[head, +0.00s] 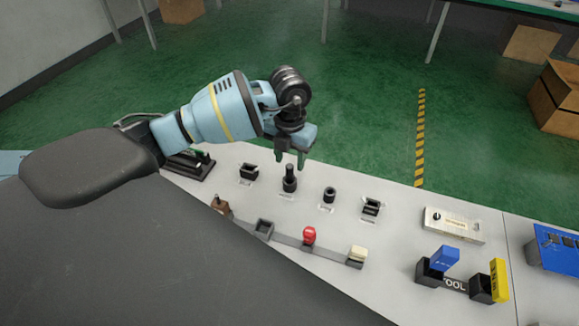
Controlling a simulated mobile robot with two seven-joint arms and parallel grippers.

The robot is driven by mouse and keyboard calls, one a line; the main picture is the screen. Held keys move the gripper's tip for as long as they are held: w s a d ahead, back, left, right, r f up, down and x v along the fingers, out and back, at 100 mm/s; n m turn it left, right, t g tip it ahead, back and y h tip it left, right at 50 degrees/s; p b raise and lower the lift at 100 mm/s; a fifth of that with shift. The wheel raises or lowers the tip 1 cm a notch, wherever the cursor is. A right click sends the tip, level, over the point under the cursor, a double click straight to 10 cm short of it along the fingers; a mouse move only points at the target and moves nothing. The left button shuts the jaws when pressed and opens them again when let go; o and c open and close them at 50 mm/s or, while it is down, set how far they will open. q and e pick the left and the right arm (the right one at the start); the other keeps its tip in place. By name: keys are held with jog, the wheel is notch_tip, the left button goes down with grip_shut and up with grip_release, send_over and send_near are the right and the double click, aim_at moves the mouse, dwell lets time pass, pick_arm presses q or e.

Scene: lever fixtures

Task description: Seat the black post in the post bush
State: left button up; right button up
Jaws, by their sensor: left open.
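The black post (290,173) stands upright on the light-coloured bench, with a narrow top and a wider dark lower part. I cannot tell whether that lower part is a separate holder. A short black ring-like cylinder (329,195) stands to its right, apart from it; it looks like the post bush. My right gripper is not in view.
Black sockets stand left (249,172) and right (371,208) of the post. A metal box (453,225) and a holder with blue (445,258) and yellow (499,280) pieces stand farther right.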

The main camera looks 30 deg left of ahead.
pick_arm(q)
jog(key=shift+r, duration=1.35)
jog(key=shift+s, duration=0.1)
